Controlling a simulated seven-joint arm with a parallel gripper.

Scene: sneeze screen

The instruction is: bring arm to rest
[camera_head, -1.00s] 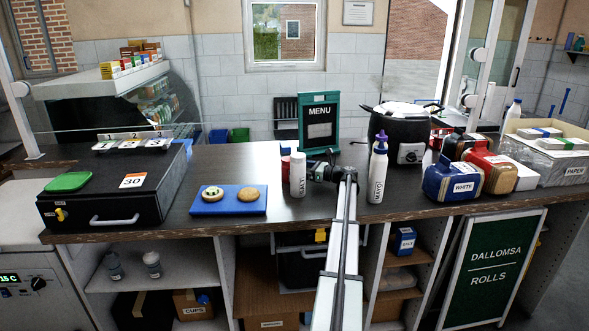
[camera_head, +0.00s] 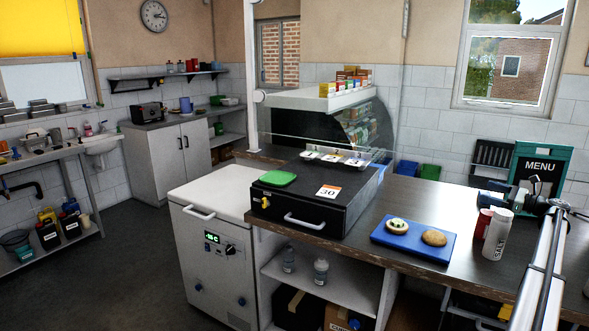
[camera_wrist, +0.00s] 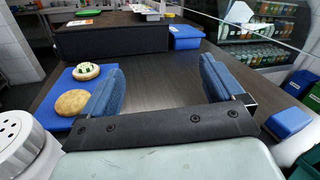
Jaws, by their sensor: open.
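My arm reaches from the lower right of the head view over the dark counter (camera_head: 400,205). My gripper (camera_wrist: 160,88) shows in the wrist view with its two blue-padded fingers wide apart and nothing between them. In the head view its end is dark, small and partly hidden, beside the white salt shaker (camera_head: 497,234) and a red container (camera_head: 483,223). A blue board (camera_head: 413,239) with two round food pieces lies left of the shaker. In the wrist view the board and food are left of the fingers.
A black drawer box (camera_head: 316,198) with a green lid stands left on the counter. A glass display case (camera_head: 325,125) is behind it. The menu sign (camera_head: 540,165) stands at the right. A white freezer (camera_head: 212,255) is left of the counter. Bare counter lies between the board and the back.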

